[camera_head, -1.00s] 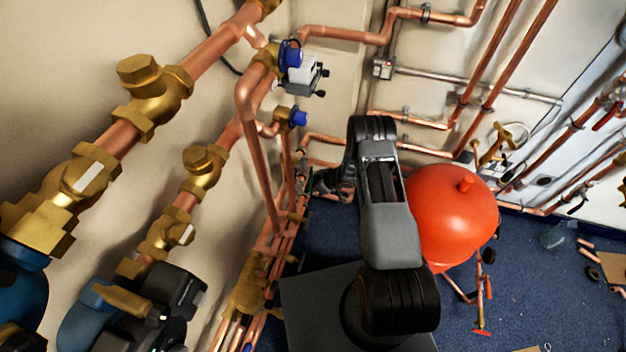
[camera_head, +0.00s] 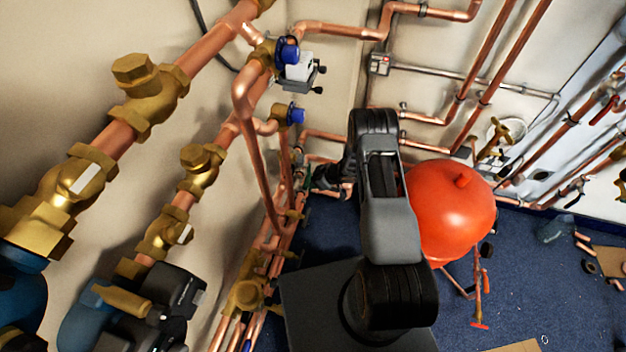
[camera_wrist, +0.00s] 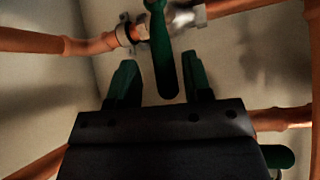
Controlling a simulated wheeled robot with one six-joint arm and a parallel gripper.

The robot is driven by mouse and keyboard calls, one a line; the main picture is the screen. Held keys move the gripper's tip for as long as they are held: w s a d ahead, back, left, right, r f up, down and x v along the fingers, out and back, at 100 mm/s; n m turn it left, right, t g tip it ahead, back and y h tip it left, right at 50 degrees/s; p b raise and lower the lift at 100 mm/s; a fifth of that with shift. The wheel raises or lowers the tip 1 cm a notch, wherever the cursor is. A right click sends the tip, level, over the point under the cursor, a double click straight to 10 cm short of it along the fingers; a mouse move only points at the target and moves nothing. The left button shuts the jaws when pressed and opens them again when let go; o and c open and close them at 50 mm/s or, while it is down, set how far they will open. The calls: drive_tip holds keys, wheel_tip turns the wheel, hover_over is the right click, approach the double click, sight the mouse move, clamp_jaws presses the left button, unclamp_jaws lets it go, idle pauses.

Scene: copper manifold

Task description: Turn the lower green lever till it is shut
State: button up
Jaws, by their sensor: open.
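A green lever (camera_wrist: 163,62) shows in the wrist view, hanging down in the picture from a valve on a copper pipe. My gripper (camera_wrist: 160,66) is open, with one dark green finger on each side of this lever. Gaps show on both sides, and I see no contact. A second green piece with a rounded end (camera_wrist: 279,156), perhaps another lever, shows at lower right, partly hidden by my gripper's body. I cannot tell for sure which is the lower one. In the head view my gripper (camera_head: 325,178) is small and dark beside the wall pipes, and the levers are barely visible.
Copper pipes (camera_wrist: 82,45) run close to my gripper. A red round tank (camera_head: 450,210) stands just right of my arm. Brass valves (camera_head: 200,165) and blue-capped fittings (camera_head: 296,115) line the left wall.

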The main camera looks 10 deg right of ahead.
drive_tip(key=p+v, duration=0.2)
drive_tip(key=v, duration=1)
drive_tip(key=shift+d+r, duration=0.2)
